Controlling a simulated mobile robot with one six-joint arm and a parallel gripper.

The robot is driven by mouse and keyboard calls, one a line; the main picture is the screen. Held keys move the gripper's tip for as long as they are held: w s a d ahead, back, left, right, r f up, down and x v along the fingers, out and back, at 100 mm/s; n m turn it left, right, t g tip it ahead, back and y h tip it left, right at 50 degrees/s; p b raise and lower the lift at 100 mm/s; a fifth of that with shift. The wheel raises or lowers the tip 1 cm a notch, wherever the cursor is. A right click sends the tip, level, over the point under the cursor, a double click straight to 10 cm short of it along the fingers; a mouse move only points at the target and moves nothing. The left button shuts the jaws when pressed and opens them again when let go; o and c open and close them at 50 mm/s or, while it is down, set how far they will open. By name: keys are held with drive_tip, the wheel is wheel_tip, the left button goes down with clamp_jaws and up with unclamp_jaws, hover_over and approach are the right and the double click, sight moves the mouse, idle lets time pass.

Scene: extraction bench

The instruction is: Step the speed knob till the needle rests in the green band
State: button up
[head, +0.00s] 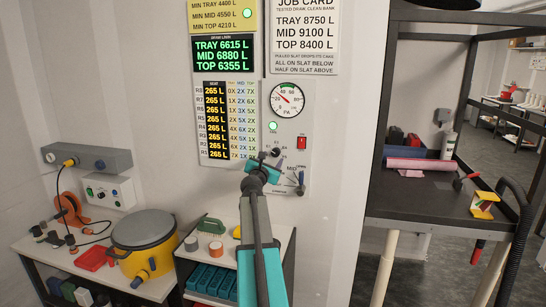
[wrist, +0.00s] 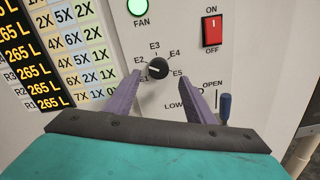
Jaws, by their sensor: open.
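The speed knob (wrist: 157,70) is a round black dial with a pale mark, ringed by labels E1 to E5. The mark lies nearly level; which label it points to is hard to tell. The gauge (head: 286,98) is a round white dial above the knob on the panel. Its green band is at the top, and its needle points up-left, apparently left of the band. My gripper (wrist: 160,82) is open, its purple fingers on either side of the knob. Contact with the knob cannot be told. In the head view my gripper (head: 271,155) partly hides the knob area.
A green fan lamp (wrist: 138,7) is lit beside a red rocker switch (wrist: 212,29). A blue-handled lever (wrist: 225,106) stands at the lower right of the knob, near an OPEN label. Below the panel is a shelf unit (head: 281,238); a dark bench (head: 400,205) stands at right.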

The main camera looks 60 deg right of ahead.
sight(275, 154)
drive_tip(key=shift+p+x, duration=0.5)
drive_tip(key=shift+x, duration=1.6)
drive_tip(key=shift+c, duration=0.4)
drive_tip(key=c, duration=1)
drive_tip(key=shift+a+f, duration=0.15)
drive_tip(key=shift+a, duration=0.1)
drive_tip(key=shift+d, duration=0.15)
